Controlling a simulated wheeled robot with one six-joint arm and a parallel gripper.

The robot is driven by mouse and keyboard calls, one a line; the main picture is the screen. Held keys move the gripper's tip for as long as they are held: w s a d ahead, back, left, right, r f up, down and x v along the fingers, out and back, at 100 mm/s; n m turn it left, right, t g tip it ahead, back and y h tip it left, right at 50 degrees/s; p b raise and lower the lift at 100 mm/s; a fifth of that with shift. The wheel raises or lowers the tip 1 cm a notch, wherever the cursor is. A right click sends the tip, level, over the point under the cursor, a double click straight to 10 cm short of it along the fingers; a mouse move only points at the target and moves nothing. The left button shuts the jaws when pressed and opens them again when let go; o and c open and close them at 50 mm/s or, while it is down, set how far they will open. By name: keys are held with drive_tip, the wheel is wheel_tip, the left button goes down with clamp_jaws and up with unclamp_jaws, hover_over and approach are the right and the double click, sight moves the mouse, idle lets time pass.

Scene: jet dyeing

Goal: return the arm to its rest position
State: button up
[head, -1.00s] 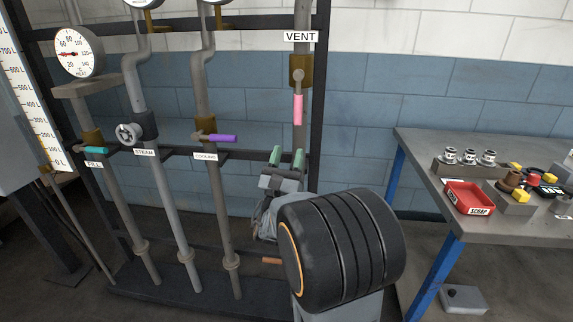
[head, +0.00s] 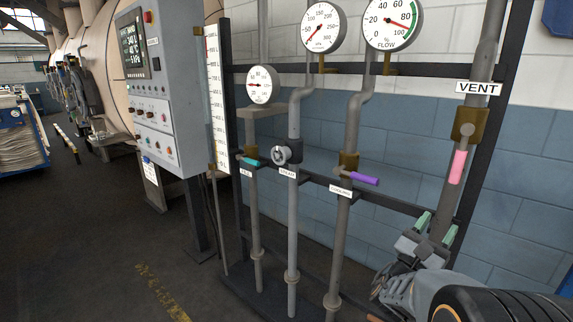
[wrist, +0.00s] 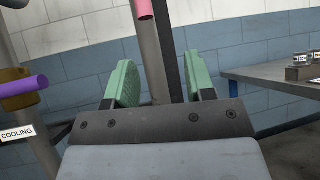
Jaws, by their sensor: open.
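My gripper (head: 436,227) is at the lower right of the head view, in front of the vent pipe and below the pink vent handle (head: 457,167). Its two green fingers stand apart with nothing between them. In the wrist view my gripper (wrist: 158,82) is also open and empty, with the vent pipe behind the gap. The lower end of the pink handle (wrist: 145,9) shows above the fingers. My arm is folded at the bottom right corner of the head view, partly cut off by the frame edge.
A pipe rack carries a purple cooling handle (head: 364,179), a steam handwheel (head: 281,155), a teal handle (head: 251,162) and gauges (head: 394,22). A grey control cabinet (head: 165,90) stands left. The floor at left is largely open. A table (wrist: 275,78) is at right in the wrist view.

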drive_tip(key=s+d+f+m+g+y+p, duration=0.2)
drive_tip(key=s+d+f+m+g+y, duration=0.3)
drive_tip(key=s+f+m+g, duration=0.55)
drive_tip(key=s+a+m+g+y+p, duration=0.2)
drive_tip(key=a+m+g+y+p, duration=0.25)
drive_tip(key=a+m+y, duration=0.2)
drive_tip(key=a+r+m+t+y+p, duration=0.2)
drive_tip(key=a+r+y+p, duration=0.3)
drive_tip(key=a, duration=0.4)
drive_tip(key=w+a+r+m+t+y+p, duration=0.1)
drive_tip(key=a+r+m+t+y+p, duration=0.2)
drive_tip(key=a+r+y+p, duration=0.3)
drive_tip(key=a+r+m+p, duration=0.1)
drive_tip(key=a+r, duration=0.1)
drive_tip(key=a, duration=0.2)
drive_tip(key=shift+w+r+t, duration=0.2)
drive_tip(key=shift+w+t, duration=0.1)
